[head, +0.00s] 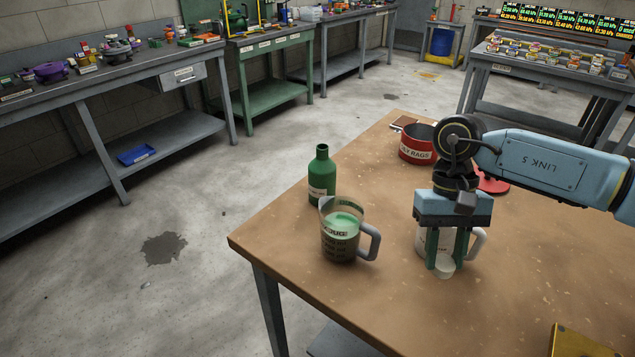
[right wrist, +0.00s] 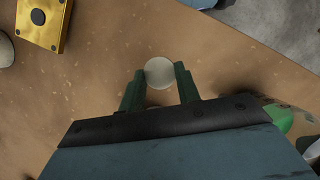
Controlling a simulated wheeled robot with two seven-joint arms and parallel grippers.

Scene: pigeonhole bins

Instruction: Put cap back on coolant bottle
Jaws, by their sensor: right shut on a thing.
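The green coolant bottle (head: 322,178) stands upright on the brown table, left of the centre of the head view, and its neck is uncapped. My right gripper (head: 444,262) points down at the right side of the table, well to the right of the bottle. It is shut on a small white round cap (head: 445,270). In the right wrist view the cap (right wrist: 159,72) sits between the two green fingertips. I cannot tell whether the cap still touches the table. My left gripper is not in view.
A clear jug (head: 341,249) of green liquid stands just in front of the bottle. A white mug (head: 479,243) is partly hidden behind my right gripper. A red rag tin (head: 415,151) and red lid (head: 493,184) lie farther back. A yellow block (head: 582,343) is at the near right.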

